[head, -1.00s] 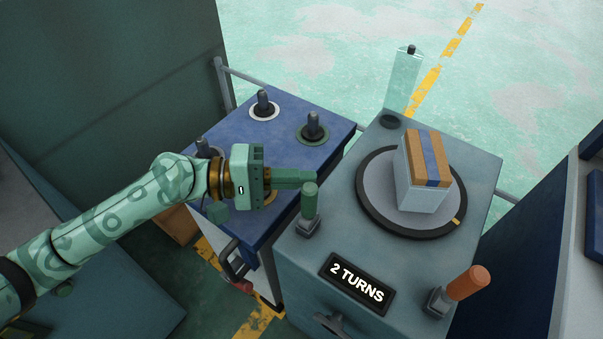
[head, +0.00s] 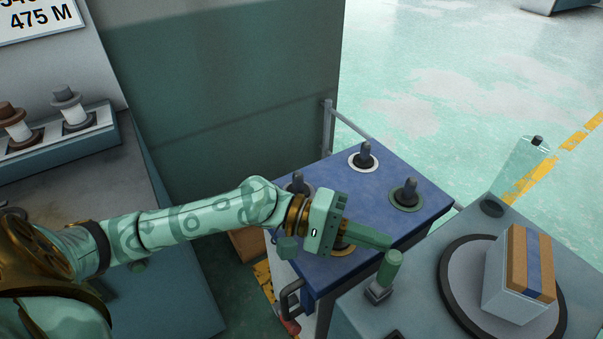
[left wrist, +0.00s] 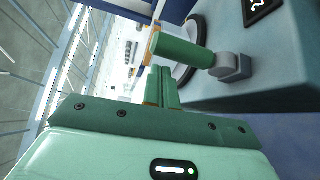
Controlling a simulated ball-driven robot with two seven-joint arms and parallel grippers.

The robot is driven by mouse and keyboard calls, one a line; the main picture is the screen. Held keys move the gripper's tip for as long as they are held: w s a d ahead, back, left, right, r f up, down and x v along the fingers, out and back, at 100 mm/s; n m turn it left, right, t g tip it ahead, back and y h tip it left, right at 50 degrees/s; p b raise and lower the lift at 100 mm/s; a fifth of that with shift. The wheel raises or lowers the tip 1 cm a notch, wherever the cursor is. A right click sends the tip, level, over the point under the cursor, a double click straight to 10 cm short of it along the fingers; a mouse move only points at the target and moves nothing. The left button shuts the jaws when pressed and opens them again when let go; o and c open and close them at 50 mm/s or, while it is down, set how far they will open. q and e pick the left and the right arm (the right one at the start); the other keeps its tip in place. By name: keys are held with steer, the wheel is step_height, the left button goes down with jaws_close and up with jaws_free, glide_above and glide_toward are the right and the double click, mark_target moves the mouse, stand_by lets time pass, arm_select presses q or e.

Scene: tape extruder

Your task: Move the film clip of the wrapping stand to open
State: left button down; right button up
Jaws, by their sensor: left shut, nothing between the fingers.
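The wrapping stand (head: 420,240) is a grey-green cabinet at the lower right of the head view. A green-handled lever (head: 390,268) stands on its near left corner, handle roughly upright; I cannot tell if this is the film clip. My left gripper (head: 385,241) is shut and empty, its fingertips just beside or over the handle's top. Contact cannot be told. The left wrist view shows the shut fingers (left wrist: 162,88) close to the green handle (left wrist: 185,52) and its grey base. My right gripper is not in view.
A turntable (head: 452,283) on the stand carries a strapped box (head: 515,280). A clear film sheet (head: 520,170) stands behind. A blue-topped cart (head: 335,200) with several knobs lies under my left gripper. A bench with spools (head: 70,108) is at left.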

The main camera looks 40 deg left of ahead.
arm_select(q)
steer(key=p+v, duration=0.2)
steer(key=v, duration=1.2)
steer(key=shift+s+a+p, duration=0.2)
steer(key=shift+a+p, duration=0.05)
steer(key=shift+p, duration=0.05)
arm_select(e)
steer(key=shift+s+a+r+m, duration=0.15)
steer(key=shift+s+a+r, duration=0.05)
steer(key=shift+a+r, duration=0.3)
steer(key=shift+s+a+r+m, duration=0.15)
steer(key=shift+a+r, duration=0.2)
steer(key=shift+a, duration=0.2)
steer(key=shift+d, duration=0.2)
arm_select(q)
steer(key=shift+s, duration=0.1)
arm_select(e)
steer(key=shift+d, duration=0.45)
